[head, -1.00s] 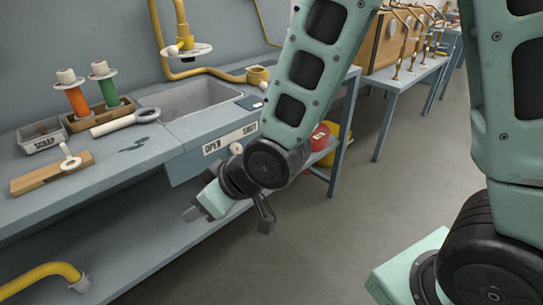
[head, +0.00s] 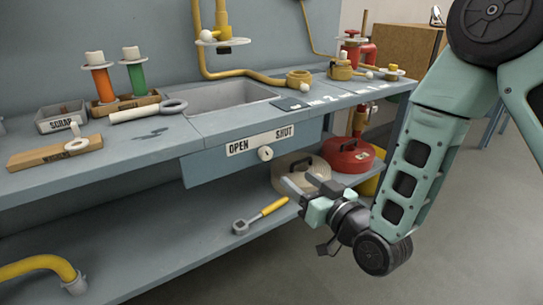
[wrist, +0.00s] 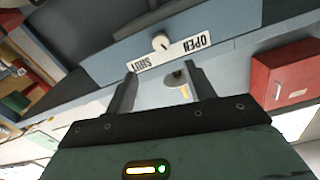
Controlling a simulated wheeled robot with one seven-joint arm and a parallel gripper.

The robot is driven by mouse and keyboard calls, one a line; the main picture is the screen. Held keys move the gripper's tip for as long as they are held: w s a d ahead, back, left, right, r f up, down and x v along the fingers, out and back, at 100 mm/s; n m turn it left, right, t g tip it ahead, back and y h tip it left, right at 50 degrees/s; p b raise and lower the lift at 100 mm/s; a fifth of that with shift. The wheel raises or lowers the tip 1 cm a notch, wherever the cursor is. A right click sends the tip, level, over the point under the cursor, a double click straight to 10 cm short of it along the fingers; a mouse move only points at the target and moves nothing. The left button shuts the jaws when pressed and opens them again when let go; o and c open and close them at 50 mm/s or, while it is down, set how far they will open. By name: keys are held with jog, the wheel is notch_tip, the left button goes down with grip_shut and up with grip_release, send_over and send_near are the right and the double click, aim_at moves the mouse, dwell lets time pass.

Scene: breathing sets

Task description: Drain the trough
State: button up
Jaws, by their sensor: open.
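The trough (head: 197,101) is a grey basin sunk in the bench top; its inside floor is mostly hidden. In the wrist view the knob (wrist: 161,42) shows upside down, beyond my fingers. My gripper (head: 297,184) is open and empty, below and right of the knob and apart from it, in front of the lower shelf. In the wrist view my gripper (wrist: 160,84) has its two fingers spread.
Bench top holds a scrap tray (head: 62,118) and spools. Floor in front is clear.

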aim_at(268, 156)
jog(key=x, duration=1.4)
jog(key=shift+w+a+b, duration=0.1)
jog(key=shift+a+b, duration=0.1)
jog(key=shift+b, duration=0.1)
jog(key=c, duration=1)
